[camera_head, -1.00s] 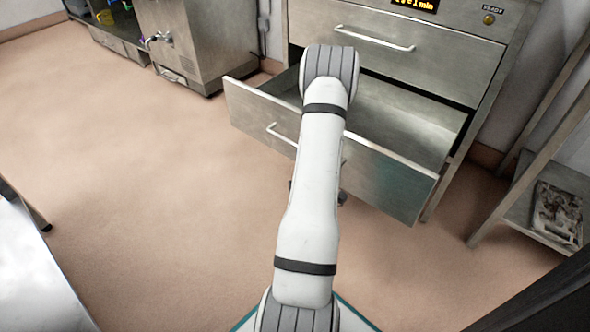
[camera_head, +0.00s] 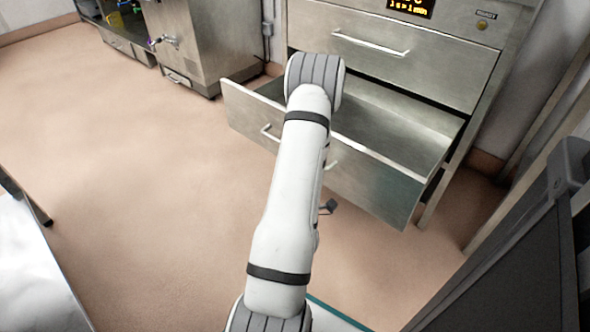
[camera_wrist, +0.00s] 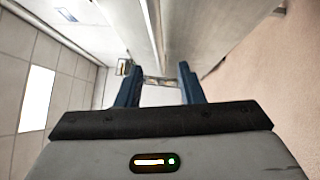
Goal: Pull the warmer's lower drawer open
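The warmer (camera_head: 480,45) is a steel cabinet with an upper drawer (camera_head: 430,60) that is shut. Its lower drawer (camera_head: 375,185) stands well out, with its empty inside showing. The lower drawer's bar handle (camera_head: 268,132) is partly hidden behind my arm. My gripper (camera_head: 328,207) is mostly hidden by the arm in the head view; a dark part shows low in front of the drawer front. In the wrist view my gripper (camera_wrist: 156,66) has its two blue fingers apart, with no handle seen between them. A steel surface (camera_wrist: 205,35) lies beyond the fingers.
A steel cabinet with a tap (camera_head: 190,45) stands at the back left. A metal table (camera_head: 30,270) is at the lower left. A dark panel (camera_head: 510,260) fills the lower right. The floor (camera_head: 140,180) left of the drawer is clear.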

